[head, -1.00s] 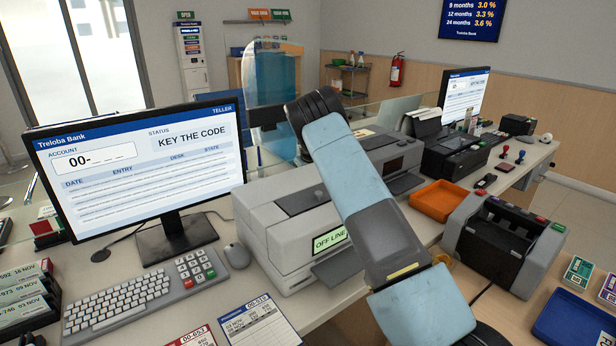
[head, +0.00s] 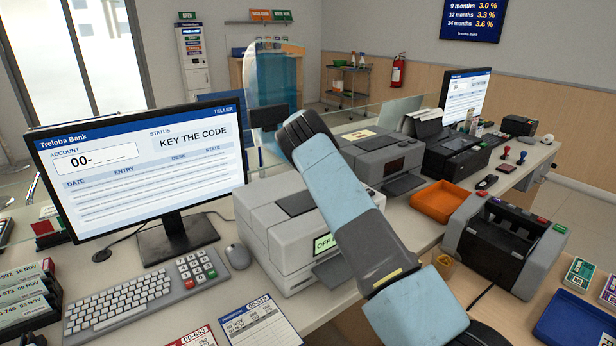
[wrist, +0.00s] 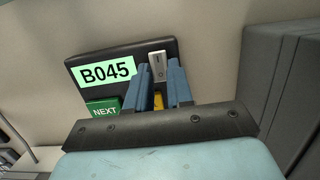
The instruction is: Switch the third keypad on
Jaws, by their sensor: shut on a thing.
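In the wrist view, a dark keypad unit (wrist: 190,50) has a pale green display (wrist: 106,72) reading B045 and a green NEXT button (wrist: 103,108). A small grey switch (wrist: 157,62), with a mark on its upper end, sits to the right of the display. My gripper (wrist: 160,78) has its two blue fingers at the lower part of the switch, one on each side. A yellow patch (wrist: 158,101) shows between the fingers; I cannot tell what it is. In the head view my arm hides the fingertips.
A large printer (head: 270,222) stands close beside my arm. The monitor (head: 140,170), keyboard (head: 118,300) and number pad (head: 197,268) are to its left. An orange tray (head: 437,202) and a cash machine (head: 503,245) are to the right. A grey block (wrist: 285,70) borders the wrist view's right.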

